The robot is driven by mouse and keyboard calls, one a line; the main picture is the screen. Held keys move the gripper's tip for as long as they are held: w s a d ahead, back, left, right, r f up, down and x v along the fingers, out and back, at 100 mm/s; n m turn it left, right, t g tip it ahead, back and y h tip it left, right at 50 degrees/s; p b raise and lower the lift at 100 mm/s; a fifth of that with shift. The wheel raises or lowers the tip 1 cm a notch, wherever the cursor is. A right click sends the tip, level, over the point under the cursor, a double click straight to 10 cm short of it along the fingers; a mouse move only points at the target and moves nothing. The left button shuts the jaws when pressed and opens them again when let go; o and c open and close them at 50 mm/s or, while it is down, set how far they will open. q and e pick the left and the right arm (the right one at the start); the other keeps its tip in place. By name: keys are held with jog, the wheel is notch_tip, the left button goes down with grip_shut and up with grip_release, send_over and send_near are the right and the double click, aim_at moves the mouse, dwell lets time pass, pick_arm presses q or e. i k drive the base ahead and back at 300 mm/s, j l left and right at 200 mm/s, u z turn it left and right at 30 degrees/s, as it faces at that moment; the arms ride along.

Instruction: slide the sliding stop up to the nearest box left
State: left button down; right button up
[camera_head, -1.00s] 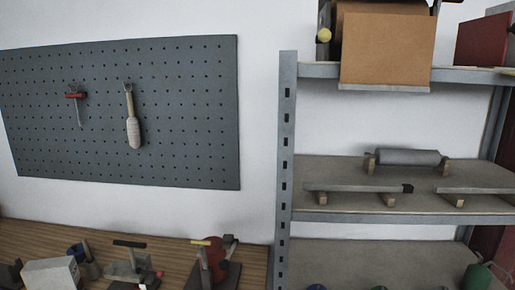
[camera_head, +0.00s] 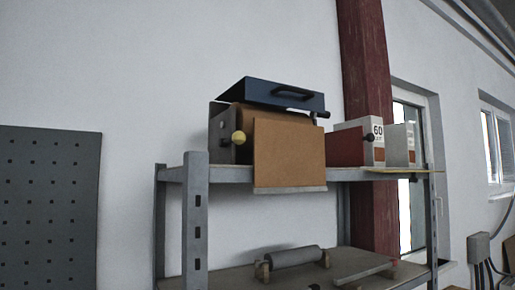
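No sliding stop shows in the head view. No conveyor shows there either. Some boxes stand on the top shelf: a red and white box (camera_head: 358,143) marked 60, with a similar box (camera_head: 400,144) to its right. I cannot tell whether they are the boxes of the task. Neither of my grippers is in view.
A metal shelf unit (camera_head: 195,225) stands against the white wall. Its top shelf holds a brown-fronted roll holder (camera_head: 288,155) with a blue case (camera_head: 268,93) on it. A grey roller (camera_head: 295,257) lies on the shelf below. A pegboard (camera_head: 48,205) hangs at left.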

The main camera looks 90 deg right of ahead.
aim_at(345, 147)
jog(key=i+z, duration=0.2)
jog(key=z, duration=0.2)
jog(key=i+z, duration=0.2)
jog(key=z, duration=0.2)
jog(key=i+j+z, duration=0.15)
jog(key=z, duration=2.95)
jog(key=k+j, duration=0.25)
jog(key=i+l+u, duration=0.1)
jog(key=l+u, duration=0.25)
jog(key=l, duration=0.5)
jog(key=l+u, duration=0.35)
jog(key=l, duration=0.5)
jog(key=k+l+u, duration=0.3)
jog(key=l, duration=0.55)
jog(key=i, duration=0.1)
